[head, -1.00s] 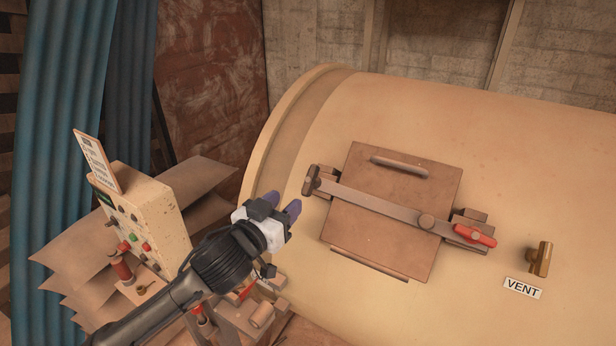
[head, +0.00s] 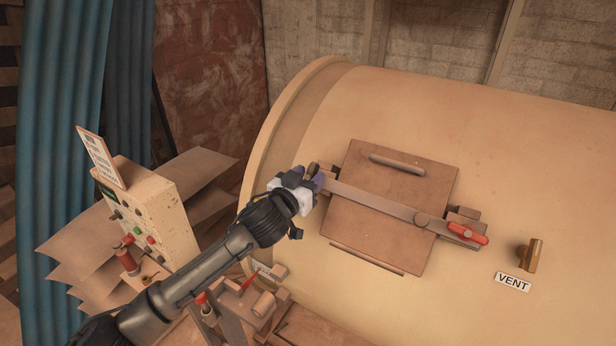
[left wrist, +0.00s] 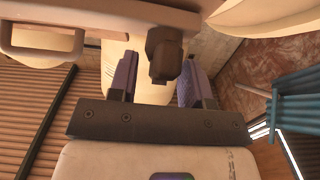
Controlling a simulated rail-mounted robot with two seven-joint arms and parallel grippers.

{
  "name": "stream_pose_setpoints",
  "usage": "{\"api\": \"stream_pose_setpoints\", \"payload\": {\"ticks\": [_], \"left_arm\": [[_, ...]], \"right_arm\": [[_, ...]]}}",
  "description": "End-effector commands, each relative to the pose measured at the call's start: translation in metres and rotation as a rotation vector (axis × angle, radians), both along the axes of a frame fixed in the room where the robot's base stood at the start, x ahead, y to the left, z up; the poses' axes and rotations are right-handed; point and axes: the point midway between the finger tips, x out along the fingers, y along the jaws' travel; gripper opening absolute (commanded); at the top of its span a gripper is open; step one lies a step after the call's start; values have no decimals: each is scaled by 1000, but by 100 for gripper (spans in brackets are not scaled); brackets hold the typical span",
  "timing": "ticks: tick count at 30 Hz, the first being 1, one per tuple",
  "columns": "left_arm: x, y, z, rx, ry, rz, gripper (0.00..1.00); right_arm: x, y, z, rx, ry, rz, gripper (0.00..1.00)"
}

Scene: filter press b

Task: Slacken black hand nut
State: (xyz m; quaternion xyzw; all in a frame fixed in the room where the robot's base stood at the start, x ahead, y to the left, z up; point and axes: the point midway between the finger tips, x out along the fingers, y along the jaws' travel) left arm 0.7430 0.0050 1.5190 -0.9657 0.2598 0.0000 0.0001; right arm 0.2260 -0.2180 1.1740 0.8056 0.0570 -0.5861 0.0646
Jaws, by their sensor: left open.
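The black hand nut (head: 312,169) sits at the left end of the flat bar (head: 375,203) that crosses the square hatch cover (head: 400,185). My left gripper (head: 309,178) is at the nut, with its purple fingers apart and partly covering it in the head view. In the left wrist view the dark nut (left wrist: 163,52) shows between the two open fingers (left wrist: 160,82), nearer the right finger. I cannot tell whether either finger touches it. My right gripper is not in view.
A red handle (head: 467,234) is at the bar's right end. A brass vent fitting (head: 530,256) stands on the large cream drum (head: 480,130). A control box (head: 150,215) with buttons stands at the left, beside tan sheets (head: 90,235).

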Motion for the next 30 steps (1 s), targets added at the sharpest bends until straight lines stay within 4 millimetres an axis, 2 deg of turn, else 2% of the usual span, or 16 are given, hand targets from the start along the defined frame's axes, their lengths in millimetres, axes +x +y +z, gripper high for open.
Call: {"api": "stream_pose_setpoints", "payload": {"ticks": [6, 20, 30], "left_arm": [[0, 0, 0, 0, 0, 0, 43], [0, 0, 0, 0, 0, 0, 0], [-1, -1, -3, -39, 22, 32, 0]], "right_arm": [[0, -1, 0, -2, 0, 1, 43], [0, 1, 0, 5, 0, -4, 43], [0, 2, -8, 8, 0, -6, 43]]}}
